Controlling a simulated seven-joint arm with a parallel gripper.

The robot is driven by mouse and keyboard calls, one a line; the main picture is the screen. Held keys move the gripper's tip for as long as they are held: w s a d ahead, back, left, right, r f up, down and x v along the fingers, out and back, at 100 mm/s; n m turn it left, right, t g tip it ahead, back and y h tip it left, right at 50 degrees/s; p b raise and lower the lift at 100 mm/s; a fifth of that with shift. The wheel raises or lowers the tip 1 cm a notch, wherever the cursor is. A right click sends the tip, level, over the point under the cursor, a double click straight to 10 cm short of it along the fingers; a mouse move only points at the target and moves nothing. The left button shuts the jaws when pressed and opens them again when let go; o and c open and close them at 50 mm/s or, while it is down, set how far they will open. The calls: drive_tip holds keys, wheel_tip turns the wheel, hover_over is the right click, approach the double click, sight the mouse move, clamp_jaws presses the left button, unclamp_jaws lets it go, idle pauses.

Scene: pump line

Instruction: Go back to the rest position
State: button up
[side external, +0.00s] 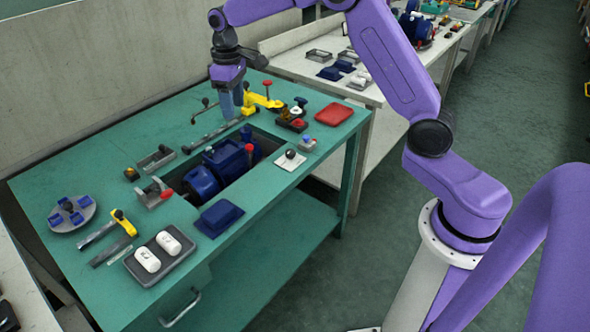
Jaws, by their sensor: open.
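My gripper (238,112) points down over the back part of the green workbench (95,160), beside a yellow clamp-like part (262,101). Its fingers are small in this view and partly merge with the parts behind them. I see nothing held in it. I cannot tell whether it touches the yellow part or only stands in front of it. My purple arm reaches in from the right, above the bench. No marker for a rest position shows.
A blue pump (222,163) sits in the bench's cut-out, with a red-topped lever near it. A grey tray (183,255) with white parts, a round grey plate (82,222), a blue block (218,217) and a red pad (334,114) lie around it. A second bench (300,66) stands behind.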

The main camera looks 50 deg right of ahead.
drive_tip(key=s+a+r+n, duration=0.2)
drive_tip(key=s+a, duration=0.2)
drive_tip(key=s, duration=0.6)
drive_tip(key=s+a+r+n, duration=0.2)
drive_tip(key=s+a, duration=0.2)
drive_tip(key=s, duration=0.6)
drive_tip(key=s+d+f+n, duration=0.1)
drive_tip(key=s+d+n, duration=0.1)
drive_tip(key=s, duration=0.8)
drive_tip(key=s+d+f+n, duration=0.1)
drive_tip(key=s+d, duration=0.3)
drive_tip(key=s, duration=0.6)
drive_tip(key=shift+s+f+n, duration=0.3)
drive_tip(key=shift+f+n, duration=0.1)
drive_tip(key=shift+f, duration=0.15)
